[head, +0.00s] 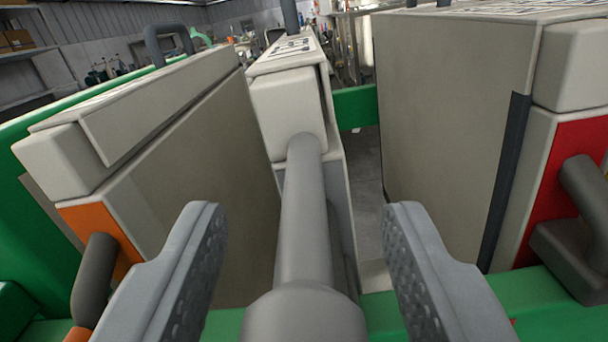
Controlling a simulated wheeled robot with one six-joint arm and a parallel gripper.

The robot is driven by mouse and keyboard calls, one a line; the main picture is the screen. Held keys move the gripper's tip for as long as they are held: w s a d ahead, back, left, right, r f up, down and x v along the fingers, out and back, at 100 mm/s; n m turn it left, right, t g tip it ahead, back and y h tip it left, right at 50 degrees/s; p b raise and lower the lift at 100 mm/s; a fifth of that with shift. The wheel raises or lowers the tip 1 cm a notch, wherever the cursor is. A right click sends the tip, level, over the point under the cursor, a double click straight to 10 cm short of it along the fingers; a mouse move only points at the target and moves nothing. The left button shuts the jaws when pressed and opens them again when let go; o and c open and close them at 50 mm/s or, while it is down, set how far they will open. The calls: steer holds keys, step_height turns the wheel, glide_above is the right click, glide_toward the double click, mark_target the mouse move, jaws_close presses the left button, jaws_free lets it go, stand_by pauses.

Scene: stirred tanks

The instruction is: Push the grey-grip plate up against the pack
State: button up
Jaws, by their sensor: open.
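The grey-grip plate (289,100) stands upright in the middle, narrow and pale. Its thick grey grip (305,225) sticks out towards me. My gripper (303,212) is open, with one finger on each side of the grip and a visible gap on both sides. A wide beige plate with an orange panel (190,190) stands to the left, apart from the grey-grip plate at the front. A large beige block with a red panel (450,110) stands to the right across a gap. I cannot tell which of these is the pack.
A dark grey handle (93,280) sits at the orange panel and another (585,200) at the red panel, outside my fingers. Green frame bars (357,107) run behind and below. The floor (365,190) shows in the gap right of the grey-grip plate. Shelves stand far back left.

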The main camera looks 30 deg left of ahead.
steer(key=shift+w+a, duration=0.1)
steer(key=shift+w, duration=0.3)
jaws_close()
steer(key=w+d, duration=0.3)
steer(key=d, duration=0.7)
steer(key=shift+w+d, duration=0.15)
steer(key=shift+w, duration=0.25)
steer(key=shift+r, duration=0.1)
jaws_free()
steer(key=shift+d, duration=0.25)
steer(key=v, duration=1.7)
steer(key=shift+s, duration=0.2)
